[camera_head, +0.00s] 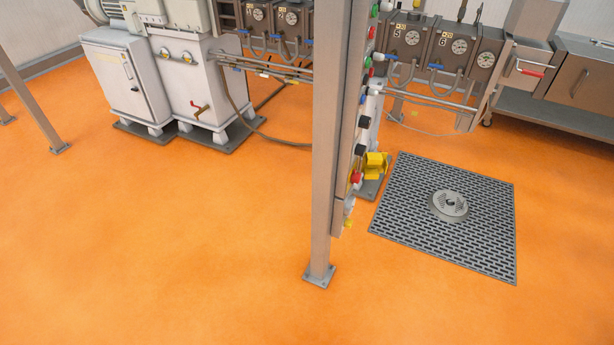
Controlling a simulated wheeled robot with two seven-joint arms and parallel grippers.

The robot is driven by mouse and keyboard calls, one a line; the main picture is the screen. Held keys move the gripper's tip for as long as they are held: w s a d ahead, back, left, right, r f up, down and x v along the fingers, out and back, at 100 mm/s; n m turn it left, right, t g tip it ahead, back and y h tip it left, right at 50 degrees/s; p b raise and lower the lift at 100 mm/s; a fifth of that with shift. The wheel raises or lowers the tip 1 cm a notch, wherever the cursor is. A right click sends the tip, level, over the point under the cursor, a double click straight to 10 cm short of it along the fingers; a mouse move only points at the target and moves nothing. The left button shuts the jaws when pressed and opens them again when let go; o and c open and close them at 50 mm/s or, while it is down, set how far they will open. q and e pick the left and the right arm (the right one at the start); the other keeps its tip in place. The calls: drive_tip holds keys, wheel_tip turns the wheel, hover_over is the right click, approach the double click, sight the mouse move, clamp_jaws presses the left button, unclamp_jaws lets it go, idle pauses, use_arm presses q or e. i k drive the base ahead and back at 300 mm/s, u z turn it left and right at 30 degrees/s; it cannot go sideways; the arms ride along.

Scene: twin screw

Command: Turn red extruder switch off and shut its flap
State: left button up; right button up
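A narrow switch panel (345,130) is mounted on a grey post and is seen almost edge-on, right of the middle. Its face is turned to the right, with several black, green and red knobs and buttons along it. Low on the panel is a red switch (356,178). A yellow flap (376,163) sticks out to the right beside it and looks open. The switch's setting cannot be told from this angle. Neither of my grippers is in view.
The post (325,120) stands on a bolted foot. A grey floor grate (410,215) with a round drain lies to the right. A white machine cabinet (122,80) and grey extruder units (455,50) stand at the back. The orange floor in front is clear.

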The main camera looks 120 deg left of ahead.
sight(356, 177)
drive_tip(key=u, duration=3.75)
drive_tip(key=i, duration=1)
drive_tip(key=z, duration=0.05)
drive_tip(key=k, duration=0.25)
drive_tip(key=z, duration=0.25)
drive_tip(key=i, duration=0.7)
drive_tip(key=u, duration=0.4)
